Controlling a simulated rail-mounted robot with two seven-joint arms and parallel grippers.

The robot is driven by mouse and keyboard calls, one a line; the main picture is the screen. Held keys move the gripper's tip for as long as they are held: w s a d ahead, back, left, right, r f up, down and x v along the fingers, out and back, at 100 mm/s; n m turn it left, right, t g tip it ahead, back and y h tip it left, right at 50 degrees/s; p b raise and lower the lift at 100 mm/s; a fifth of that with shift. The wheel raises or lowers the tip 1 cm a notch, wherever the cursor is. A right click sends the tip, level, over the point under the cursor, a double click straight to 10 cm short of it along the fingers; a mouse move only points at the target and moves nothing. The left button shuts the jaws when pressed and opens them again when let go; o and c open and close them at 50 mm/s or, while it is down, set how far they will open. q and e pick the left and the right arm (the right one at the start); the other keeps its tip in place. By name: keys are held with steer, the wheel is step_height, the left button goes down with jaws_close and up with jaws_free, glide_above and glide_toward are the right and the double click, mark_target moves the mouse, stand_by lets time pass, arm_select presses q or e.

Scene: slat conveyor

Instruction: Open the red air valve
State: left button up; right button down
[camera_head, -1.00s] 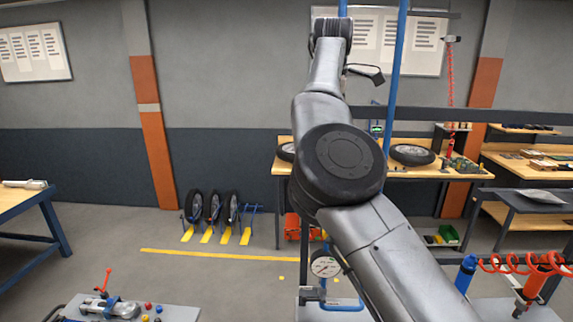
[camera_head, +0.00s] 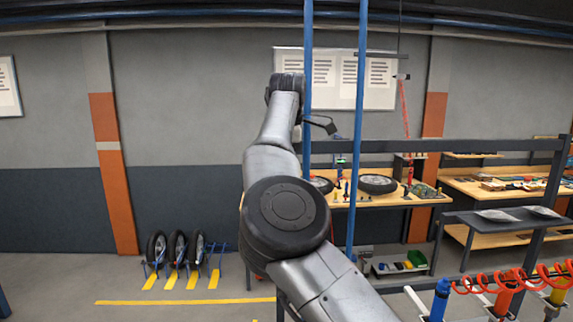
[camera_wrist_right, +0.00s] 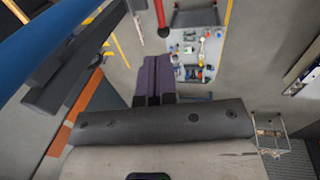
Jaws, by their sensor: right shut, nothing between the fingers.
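A red rod with a rounded end (camera_wrist_right: 162,28) hangs into the top of the right wrist view, just beyond my right gripper; I cannot tell whether it is the air valve's handle. My right gripper (camera_wrist_right: 153,62) is shut and empty, its purple fingers together and apart from the rod. No red valve is clearly seen in the head view. My left gripper is not in view.
A blue pipe (camera_wrist_right: 45,32) and dark bars (camera_wrist_right: 70,70) lie close on the left of the wrist view. A table with small parts (camera_wrist_right: 212,50) is far below. A dark rail (camera_head: 450,145) crosses behind the pipes, before a workbench (camera_head: 400,198) with wheels.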

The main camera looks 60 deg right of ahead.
steer(key=shift+w+d+f+p, duration=0.1)
steer(key=shift+w+d+f, duration=0.15)
steer(key=shift+f, duration=1.55)
steer(key=shift+w+d+f+p, duration=0.15)
steer(key=shift+d+f, duration=0.15)
steer(key=shift+f, duration=1.5)
steer(key=shift+w+d+f+p, duration=0.1)
steer(key=shift+w+d+f, duration=0.15)
steer(key=shift+f, duration=1.55)
steer(key=shift+f, duration=0.1)
steer(key=shift+s+d, duration=0.1)
